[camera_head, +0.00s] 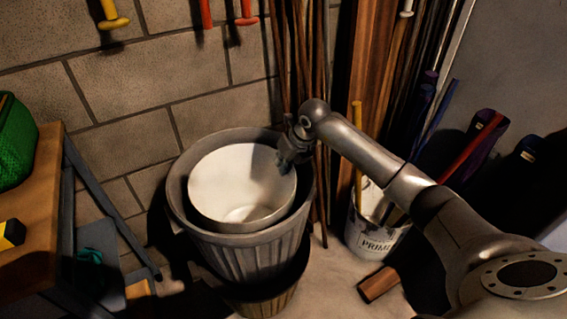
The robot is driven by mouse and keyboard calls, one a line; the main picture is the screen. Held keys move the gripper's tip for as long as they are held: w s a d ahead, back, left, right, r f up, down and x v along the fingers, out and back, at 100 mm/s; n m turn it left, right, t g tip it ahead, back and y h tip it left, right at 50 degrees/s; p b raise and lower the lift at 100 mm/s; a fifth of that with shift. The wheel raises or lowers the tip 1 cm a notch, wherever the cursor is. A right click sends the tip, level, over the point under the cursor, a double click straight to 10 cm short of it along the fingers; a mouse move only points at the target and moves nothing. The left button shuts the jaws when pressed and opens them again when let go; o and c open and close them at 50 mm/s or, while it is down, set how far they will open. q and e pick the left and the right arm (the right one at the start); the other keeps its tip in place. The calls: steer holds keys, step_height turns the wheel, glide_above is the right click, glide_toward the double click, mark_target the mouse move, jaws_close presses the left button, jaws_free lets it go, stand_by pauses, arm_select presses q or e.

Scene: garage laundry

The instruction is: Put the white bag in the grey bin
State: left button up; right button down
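The grey bin (250,258) is a ribbed, round tub standing against the block wall. A white, open-topped round thing (225,185) sits inside its rim; it looks like a stiff tub or liner, and I cannot tell if it is the white bag. No other white bag shows. My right gripper (284,164) is at the right side of the bin's rim, pointing down at the white thing's upper right edge. Its fingers are small and dark, so whether they are open or shut on that edge is unclear. My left gripper is out of view.
A white paint bucket (369,236) holding sticks and tools stands right of the bin. A wooden workbench (35,205) with a green basket (14,143) is at the left. Long poles lean behind the bin. A wooden block (379,284) lies on the floor.

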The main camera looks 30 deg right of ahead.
steer(key=shift+f, duration=0.15)
steer(key=c, duration=1.6)
jaws_free()
steer(key=shift+c, duration=0.2)
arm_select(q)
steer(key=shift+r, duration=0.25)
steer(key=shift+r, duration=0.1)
arm_select(e)
steer(key=shift+r+p, duration=0.35)
steer(key=shift+r, duration=0.35)
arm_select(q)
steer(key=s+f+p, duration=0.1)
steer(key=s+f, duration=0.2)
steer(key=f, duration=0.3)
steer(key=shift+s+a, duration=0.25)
arm_select(e)
steer(key=v, duration=1.2)
steer(key=shift+f, duration=0.1)
